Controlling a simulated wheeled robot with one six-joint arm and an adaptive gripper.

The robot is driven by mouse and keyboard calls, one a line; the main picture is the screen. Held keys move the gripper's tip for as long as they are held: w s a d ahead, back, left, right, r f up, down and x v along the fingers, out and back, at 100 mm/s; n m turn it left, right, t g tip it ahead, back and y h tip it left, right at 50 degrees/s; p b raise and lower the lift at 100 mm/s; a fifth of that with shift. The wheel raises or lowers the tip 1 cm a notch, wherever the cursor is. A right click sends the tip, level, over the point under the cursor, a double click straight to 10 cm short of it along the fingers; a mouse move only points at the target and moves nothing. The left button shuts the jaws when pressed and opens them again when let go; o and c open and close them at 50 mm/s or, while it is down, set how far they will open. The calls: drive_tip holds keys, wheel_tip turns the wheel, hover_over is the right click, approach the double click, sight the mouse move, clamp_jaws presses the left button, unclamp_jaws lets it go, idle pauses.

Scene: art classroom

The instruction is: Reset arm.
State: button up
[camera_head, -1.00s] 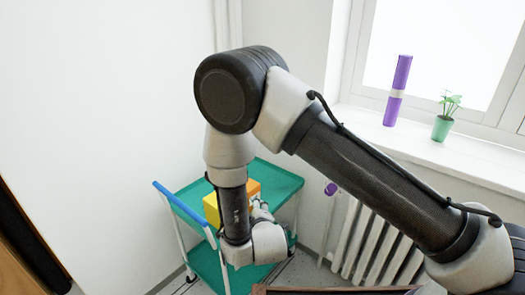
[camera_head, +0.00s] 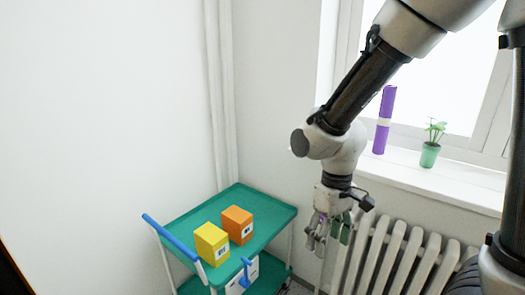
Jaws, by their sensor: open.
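My gripper (camera_head: 325,240) hangs at the end of my arm, fingers pointing down, to the right of the green cart and in front of the wall and radiator. It is open, and I see nothing held between its fingers. My arm comes down from the upper right of the picture, with its wrist in front of the window corner.
A green cart (camera_head: 268,212) with a blue handle stands at the lower middle. A yellow box (camera_head: 211,243) and an orange box (camera_head: 237,224) sit on its top. A radiator (camera_head: 405,262) is under the windowsill (camera_head: 465,178), which bears a purple tube (camera_head: 383,122) and a potted plant (camera_head: 430,154).

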drive_tip(key=s+d+r+m+t, duration=0.3)
drive_tip(key=d+r, duration=0.6)
drive_tip(key=d, duration=0.1)
drive_tip(key=s+d+r+m+t, duration=0.3)
drive_tip(key=d+r, duration=0.6)
drive_tip(key=d, duration=0.2)
drive_tip(key=shift+s+r, duration=0.2)
drive_tip(key=shift+s, duration=0.15)
